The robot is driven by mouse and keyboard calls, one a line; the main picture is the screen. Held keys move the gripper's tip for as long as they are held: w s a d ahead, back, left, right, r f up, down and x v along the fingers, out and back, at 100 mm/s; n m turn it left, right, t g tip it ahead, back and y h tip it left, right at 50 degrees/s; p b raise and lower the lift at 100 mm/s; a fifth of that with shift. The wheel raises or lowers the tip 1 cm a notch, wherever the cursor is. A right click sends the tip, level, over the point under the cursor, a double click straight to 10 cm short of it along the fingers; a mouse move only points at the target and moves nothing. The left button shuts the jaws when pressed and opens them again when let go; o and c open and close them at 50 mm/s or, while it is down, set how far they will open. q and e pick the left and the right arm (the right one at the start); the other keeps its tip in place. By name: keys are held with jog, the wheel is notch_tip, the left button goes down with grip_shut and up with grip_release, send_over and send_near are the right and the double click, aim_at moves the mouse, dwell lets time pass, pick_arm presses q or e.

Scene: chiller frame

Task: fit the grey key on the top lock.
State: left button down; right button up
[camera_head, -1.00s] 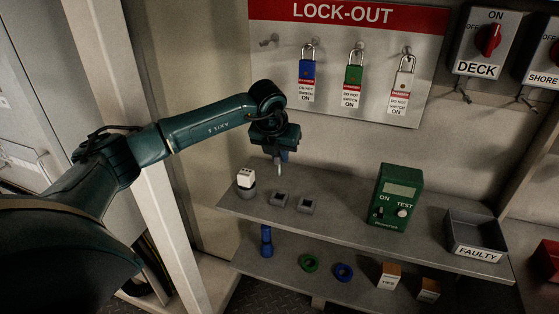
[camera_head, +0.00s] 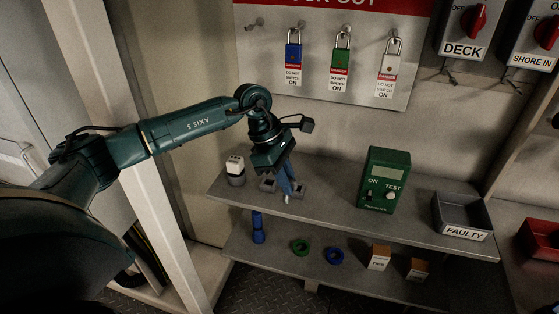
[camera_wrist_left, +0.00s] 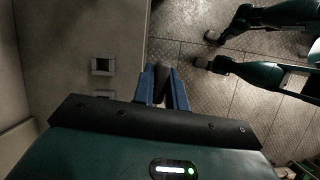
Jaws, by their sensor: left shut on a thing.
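My left gripper (camera_head: 287,190) is above the upper shelf, its blue fingers pointing down. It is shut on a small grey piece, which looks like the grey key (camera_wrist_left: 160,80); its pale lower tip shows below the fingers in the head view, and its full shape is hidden. Behind the fingers are two grey blocks (camera_head: 268,185) with dark square tops; they also show in the left wrist view (camera_wrist_left: 103,66), left of the fingers. Blue (camera_head: 293,56), green (camera_head: 342,60) and pale grey (camera_head: 389,64) padlocks hang on the board. I cannot tell which is the top lock. My right gripper is not seen.
The upper shelf (camera_head: 330,212) carries a white-topped grey piece (camera_head: 235,170), a green tester (camera_head: 384,180) and a FAULTY tray (camera_head: 463,215). The lower shelf (camera_head: 325,282) holds a blue piece (camera_head: 258,228), two rings and two small boxes. Red-knobbed switches (camera_head: 474,20) are on the wall.

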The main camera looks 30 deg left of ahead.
pick_arm(q)
jog(key=s+d+m+g+y, duration=0.4)
jog(key=s+m, duration=0.6)
jog(key=m, duration=0.9)
jog(key=shift+d+r+m+g+y, duration=0.3)
jog(key=shift+d+r+g, duration=0.25)
jog(key=shift+d, duration=0.3)
jog(key=shift+f, duration=0.1)
